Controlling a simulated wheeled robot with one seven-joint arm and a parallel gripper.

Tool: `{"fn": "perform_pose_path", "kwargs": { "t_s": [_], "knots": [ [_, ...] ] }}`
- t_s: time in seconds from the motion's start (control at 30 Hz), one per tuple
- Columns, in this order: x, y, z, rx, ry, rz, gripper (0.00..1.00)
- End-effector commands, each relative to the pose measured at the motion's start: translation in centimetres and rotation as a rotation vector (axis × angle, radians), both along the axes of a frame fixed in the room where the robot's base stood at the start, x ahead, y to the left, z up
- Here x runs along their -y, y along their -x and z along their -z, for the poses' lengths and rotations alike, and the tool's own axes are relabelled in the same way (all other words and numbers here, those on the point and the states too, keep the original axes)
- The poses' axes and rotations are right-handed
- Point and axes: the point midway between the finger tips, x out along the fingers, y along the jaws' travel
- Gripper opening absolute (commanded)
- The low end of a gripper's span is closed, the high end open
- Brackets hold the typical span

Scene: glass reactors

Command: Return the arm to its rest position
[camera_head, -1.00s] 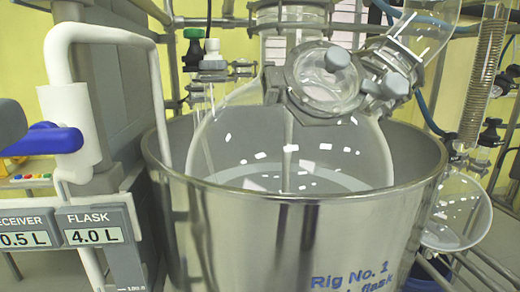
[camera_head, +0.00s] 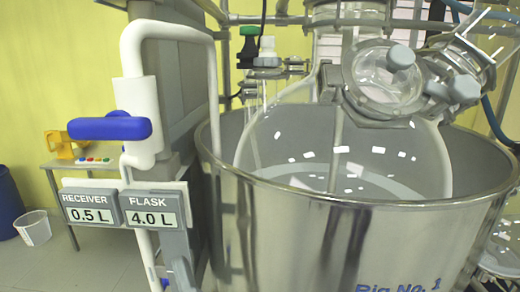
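My gripper and arm do not show in the head view. A large round glass flask (camera_head: 290,140) sits inside a shiny steel vessel (camera_head: 340,235) on the right. The flask has a clamped glass port on its upper right. A blue lever handle (camera_head: 110,127) on a white pipe (camera_head: 140,95) lies level, pointing left. Below it, a receiver display (camera_head: 90,213) reads 0.5 L and a flask display (camera_head: 152,218) reads 4.0 L.
A small table (camera_head: 110,160) with a yellow device (camera_head: 60,145) and coloured buttons stands at the left back. A blue drum (camera_head: 8,203) and a white bucket (camera_head: 33,228) stand on the floor at far left. Floor around them is free.

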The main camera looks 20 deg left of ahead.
Motion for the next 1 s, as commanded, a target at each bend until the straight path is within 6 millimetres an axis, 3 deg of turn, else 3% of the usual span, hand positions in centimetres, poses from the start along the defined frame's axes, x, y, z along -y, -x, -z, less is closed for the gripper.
{"fn": "perform_pose_path", "kwargs": {
  "t_s": [0.03, 0.1, 0.47, 0.77, 1.0],
  "knots": [
    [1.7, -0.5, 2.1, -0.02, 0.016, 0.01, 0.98],
    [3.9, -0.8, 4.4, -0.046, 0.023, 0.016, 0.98],
    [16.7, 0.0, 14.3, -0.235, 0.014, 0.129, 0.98],
    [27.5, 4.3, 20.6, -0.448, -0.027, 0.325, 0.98],
    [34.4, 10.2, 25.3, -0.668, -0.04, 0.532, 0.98]
  ]
}}
